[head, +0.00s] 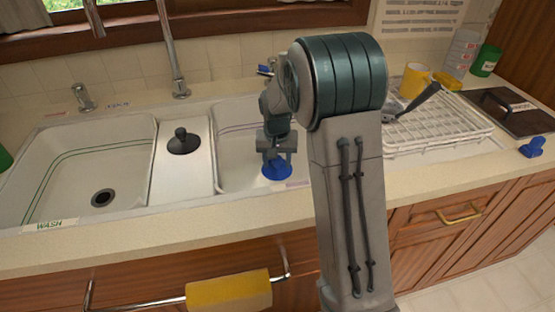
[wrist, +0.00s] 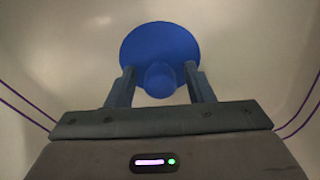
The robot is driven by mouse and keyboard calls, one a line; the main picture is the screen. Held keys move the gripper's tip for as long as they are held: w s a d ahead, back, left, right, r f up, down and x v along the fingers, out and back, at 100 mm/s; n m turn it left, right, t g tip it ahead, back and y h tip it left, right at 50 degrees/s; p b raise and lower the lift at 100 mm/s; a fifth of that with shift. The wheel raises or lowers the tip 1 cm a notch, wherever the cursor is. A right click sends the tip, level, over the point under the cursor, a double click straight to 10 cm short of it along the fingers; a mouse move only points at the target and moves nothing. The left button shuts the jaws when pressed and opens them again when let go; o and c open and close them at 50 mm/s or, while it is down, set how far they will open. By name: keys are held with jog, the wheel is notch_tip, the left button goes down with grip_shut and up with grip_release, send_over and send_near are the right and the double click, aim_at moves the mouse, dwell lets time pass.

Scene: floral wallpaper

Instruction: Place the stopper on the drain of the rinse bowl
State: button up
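The blue stopper (head: 277,172), a disc with a round knob, is low in the right bowl (head: 232,145), the one with purple lines. No drain shows in this bowl; I cannot tell whether it is under the disc. My gripper (head: 276,158) points down right above the stopper. In the wrist view the fingers (wrist: 160,80) stand on either side of the knob of the blue stopper (wrist: 160,42), with a narrow gap on each side, so the gripper looks open around it. My arm hides the right part of this bowl.
The left bowl (head: 60,165), labelled WASH, has an open dark drain (head: 103,197). A dark stopper (head: 183,142) sits on the ledge between the bowls. A tap (head: 172,55) rises behind. A white dish rack (head: 440,130) and a blue object (head: 532,147) are at the right.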

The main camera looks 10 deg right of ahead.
aim_at(277, 172)
jog(key=shift+r, duration=0.1)
notch_tip(277, 172, up, 12)
jog(key=s+p, duration=0.1)
jog(key=shift+s+a, duration=0.2)
dwell(1.3)
